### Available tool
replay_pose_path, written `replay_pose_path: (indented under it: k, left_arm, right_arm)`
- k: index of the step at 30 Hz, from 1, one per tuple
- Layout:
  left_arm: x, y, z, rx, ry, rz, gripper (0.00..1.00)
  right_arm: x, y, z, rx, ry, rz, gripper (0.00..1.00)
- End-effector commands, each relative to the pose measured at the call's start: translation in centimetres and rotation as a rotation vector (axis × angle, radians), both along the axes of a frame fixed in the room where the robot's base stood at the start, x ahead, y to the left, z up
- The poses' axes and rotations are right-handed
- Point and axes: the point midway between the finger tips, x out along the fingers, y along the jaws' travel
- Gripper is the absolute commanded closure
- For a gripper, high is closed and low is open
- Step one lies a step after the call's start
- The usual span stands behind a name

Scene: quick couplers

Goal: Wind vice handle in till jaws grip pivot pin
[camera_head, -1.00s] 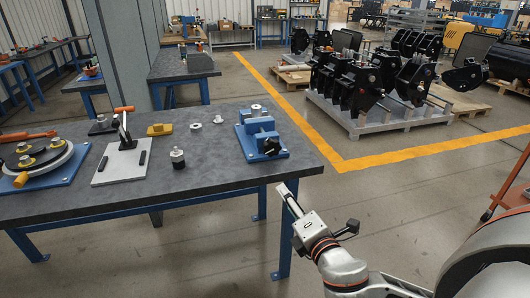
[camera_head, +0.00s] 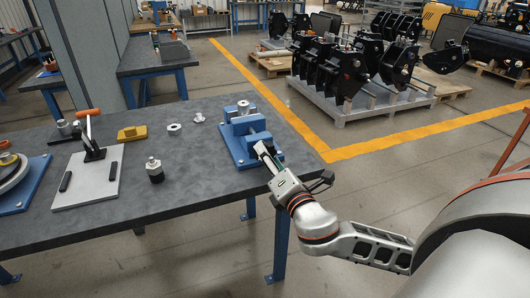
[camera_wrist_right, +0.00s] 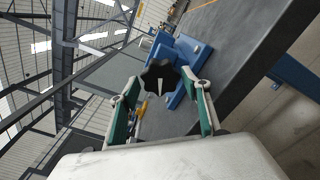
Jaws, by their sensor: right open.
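The blue vice (camera_head: 226,145) stands at the right end of the grey bench, and its body also shows in the right wrist view (camera_wrist_right: 188,52). A silver cylindrical part, seemingly the pivot pin (camera_head: 243,104), shows upright at the far end of the vice; I cannot tell whether the jaws touch it. The black lobed vice handle (camera_wrist_right: 160,76) is between the spread fingers of my right gripper (camera_wrist_right: 162,90). The fingers are open, one on each side of the handle, with no clear contact. In the head view my right gripper (camera_head: 263,150) hides the handle. My left gripper is not in view.
On the bench (camera_head: 190,186) left of the vice are a black-and-silver fitting (camera_head: 154,170), a silver ring (camera_head: 174,128), a yellow block (camera_head: 132,133) and an orange-handled clamp on a white plate (camera_head: 88,178). The bench's right edge lies close to the vice.

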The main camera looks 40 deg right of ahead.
Motion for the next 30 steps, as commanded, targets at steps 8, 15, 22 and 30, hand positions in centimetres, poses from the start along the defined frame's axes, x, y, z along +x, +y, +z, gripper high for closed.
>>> replay_pose_path:
  k: [8, 15, 22, 30]
  left_arm:
    - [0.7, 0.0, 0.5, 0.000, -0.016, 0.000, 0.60]
    - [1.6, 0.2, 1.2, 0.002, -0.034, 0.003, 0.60]
    - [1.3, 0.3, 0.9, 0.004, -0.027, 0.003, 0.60]
    - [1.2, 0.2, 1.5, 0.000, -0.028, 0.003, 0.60]
  right_arm:
    - [2.6, -0.6, 0.0, 0.000, 0.001, -0.001, 0.53]
    - [2.9, -0.7, 0.0, 0.001, 0.001, 0.000, 0.53]
    - [2.9, -0.7, 0.0, 0.001, 0.001, 0.000, 0.82]
    - [2.8, -0.6, 0.2, 0.065, -0.015, -0.001, 0.82]
